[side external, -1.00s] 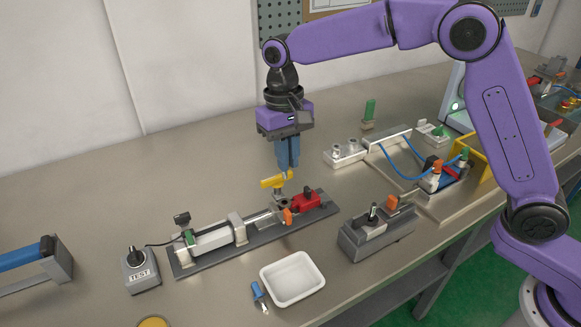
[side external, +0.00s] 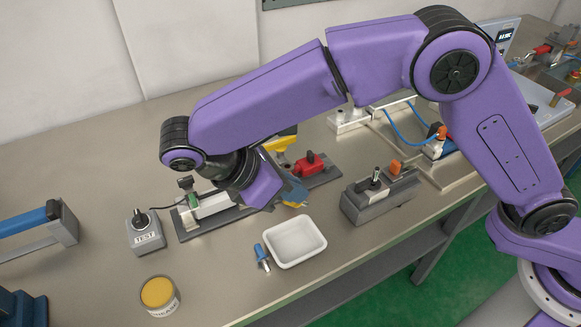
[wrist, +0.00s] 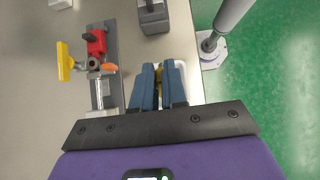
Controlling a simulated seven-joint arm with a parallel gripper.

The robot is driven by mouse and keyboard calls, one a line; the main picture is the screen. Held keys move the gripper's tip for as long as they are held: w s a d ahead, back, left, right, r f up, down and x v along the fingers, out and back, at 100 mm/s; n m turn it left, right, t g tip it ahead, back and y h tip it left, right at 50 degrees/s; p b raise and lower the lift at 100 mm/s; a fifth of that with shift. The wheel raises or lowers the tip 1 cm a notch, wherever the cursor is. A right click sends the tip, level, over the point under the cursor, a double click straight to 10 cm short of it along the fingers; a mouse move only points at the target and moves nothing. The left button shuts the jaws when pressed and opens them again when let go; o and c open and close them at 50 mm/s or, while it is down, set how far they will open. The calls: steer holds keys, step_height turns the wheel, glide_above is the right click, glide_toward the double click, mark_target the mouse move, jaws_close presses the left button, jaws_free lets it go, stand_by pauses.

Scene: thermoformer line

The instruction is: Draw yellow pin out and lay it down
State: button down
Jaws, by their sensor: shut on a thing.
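My gripper (side external: 296,200) is tilted over the front edge of the fixture (side external: 325,178), close to the white tray (side external: 296,242). In the wrist view, my gripper (wrist: 159,72) has its blue fingers closed on a small yellow piece, the yellow pin (wrist: 159,77), mostly hidden between them. The tray (wrist: 182,72) shows partly behind the fingers.
The fixture carries a red clamp (side external: 309,164). A grey block with an orange part (side external: 380,198) stands to the right. A blue-handled item (side external: 261,255) lies left of the tray. A TEST box (side external: 145,236) and yellow-topped can (side external: 159,294) stand left. Bare table lies around the can.

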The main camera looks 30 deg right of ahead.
mark_target(290, 205)
steer(key=shift+h, duration=0.5)
step_height(290, 205, down, 5)
steer(key=shift+w+r, duration=0.1)
steer(key=shift+f, duration=3.35)
steer(key=c, duration=1.1)
jaws_free()
steer(key=v, duration=1.2)
